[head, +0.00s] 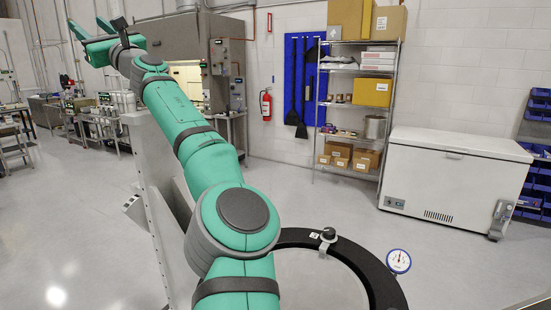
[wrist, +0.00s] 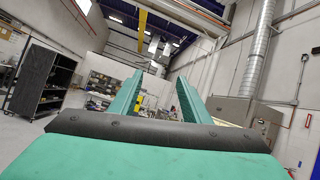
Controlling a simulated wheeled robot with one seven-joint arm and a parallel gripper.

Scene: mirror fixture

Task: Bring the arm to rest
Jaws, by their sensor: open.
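My green arm (head: 180,110) stretches from the bottom middle of the head view up to the upper left. My gripper (head: 88,28) is at its far end, raised high in the air. In the wrist view my gripper (wrist: 160,80) has its two green fingers apart, with nothing between them. The wrist view looks past the fingers at the far walls and ceiling.
A black ring fixture (head: 381,283) with a dial gauge (head: 399,261) and a clamp knob (head: 328,234) stands at lower right, close to my arm. A grey upright panel (head: 157,190) is left of the arm. A white chest freezer (head: 450,180) and a shelf rack (head: 352,125) stand behind.

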